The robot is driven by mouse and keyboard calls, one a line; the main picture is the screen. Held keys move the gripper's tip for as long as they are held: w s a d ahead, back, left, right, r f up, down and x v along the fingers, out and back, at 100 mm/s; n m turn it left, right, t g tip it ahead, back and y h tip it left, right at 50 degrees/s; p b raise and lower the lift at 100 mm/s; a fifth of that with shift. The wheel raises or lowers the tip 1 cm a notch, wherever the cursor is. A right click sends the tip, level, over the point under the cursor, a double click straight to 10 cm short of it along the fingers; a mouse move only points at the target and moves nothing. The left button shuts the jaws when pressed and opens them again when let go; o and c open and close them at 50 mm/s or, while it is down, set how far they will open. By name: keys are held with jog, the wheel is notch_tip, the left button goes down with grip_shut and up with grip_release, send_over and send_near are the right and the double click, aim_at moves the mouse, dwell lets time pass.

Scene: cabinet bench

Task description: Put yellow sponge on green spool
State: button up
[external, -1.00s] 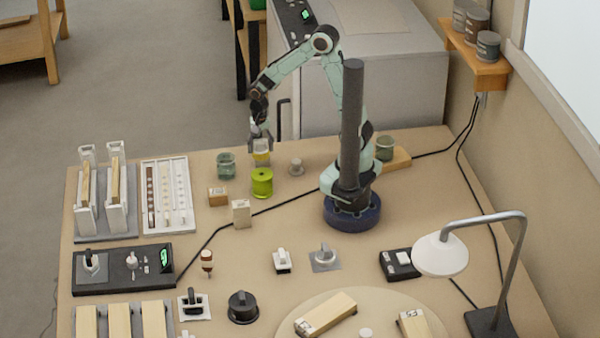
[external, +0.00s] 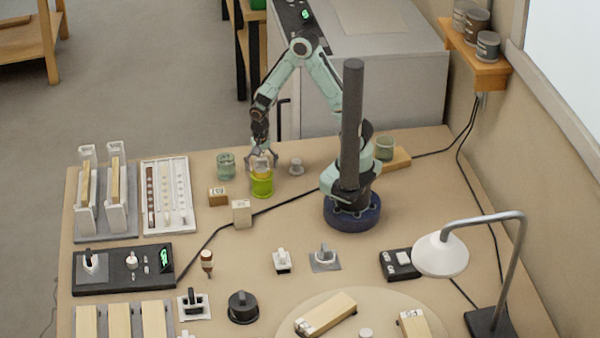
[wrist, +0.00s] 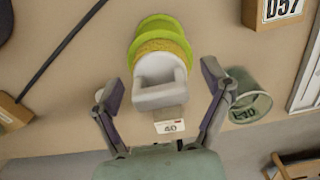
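The green spool (external: 262,188) stands upright on the bench, left of my arm's base. In the wrist view its lime flanges (wrist: 152,27) show behind the sponge. The yellow sponge (wrist: 165,47), with a white handle block and a tag reading 40, appears to rest on the spool's top. In the external view the sponge (external: 261,169) is small and partly covered by my gripper. My gripper (wrist: 160,85) is open, with its fingers spread on either side of the handle and apart from it. In the external view my gripper (external: 261,161) is just above the spool.
A green-grey cup (external: 226,166) stands close left of the spool, and a small grey knob-like piece (external: 296,166) stands to its right. A wooden block (external: 217,196) and a pale block (external: 241,213) are nearer the camera. A black cable runs across the bench.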

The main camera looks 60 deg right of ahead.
aim_at(263, 159)
notch_tip(263, 159, up, 12)
jog(key=r, duration=0.1)
jog(key=s+d+r+n, duration=0.2)
jog(key=s+n, duration=0.3)
jog(key=s, duration=0.2)
jog(key=s+d+r+n, duration=0.1)
jog(key=s+d+n, duration=0.2)
jog(key=s+n, duration=0.2)
jog(key=s, duration=0.3)
jog(key=shift+s+r+y, duration=0.15)
jog(key=shift+r+y, duration=0.25)
